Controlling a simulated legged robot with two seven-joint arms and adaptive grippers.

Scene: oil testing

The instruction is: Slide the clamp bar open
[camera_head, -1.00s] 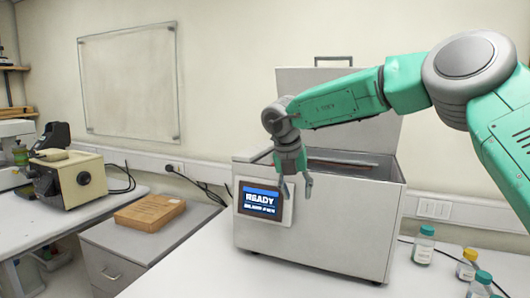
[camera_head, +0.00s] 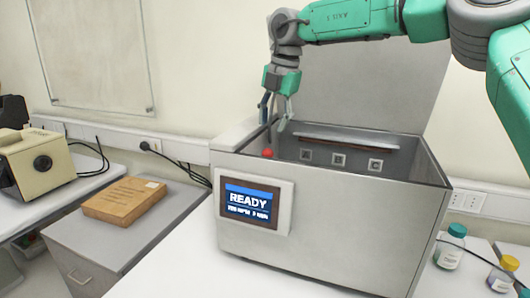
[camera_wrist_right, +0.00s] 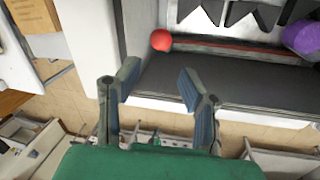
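The open grey metal box (camera_head: 330,225) stands on the white table, its lid raised at the back. A red ball knob (camera_head: 267,153) shows at the left end of its opening. It also shows in the right wrist view (camera_wrist_right: 161,40), beside a dull red strip (camera_wrist_right: 235,51) that may be part of the clamp bar; I cannot tell if they join. My right gripper (camera_head: 274,114) is above the box's left end, fingers pointing down. The right wrist view shows its fingers (camera_wrist_right: 158,82) apart and empty, away from the knob. My left gripper is out of view.
A display reading READY (camera_head: 252,205) is on the box's front left. Small square marked plates (camera_head: 340,159) sit inside. Bottles (camera_head: 450,247) stand at the right. A brown package (camera_head: 124,200) lies on the grey cabinet at the left. A purple round thing (camera_wrist_right: 302,36) shows in the wrist view.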

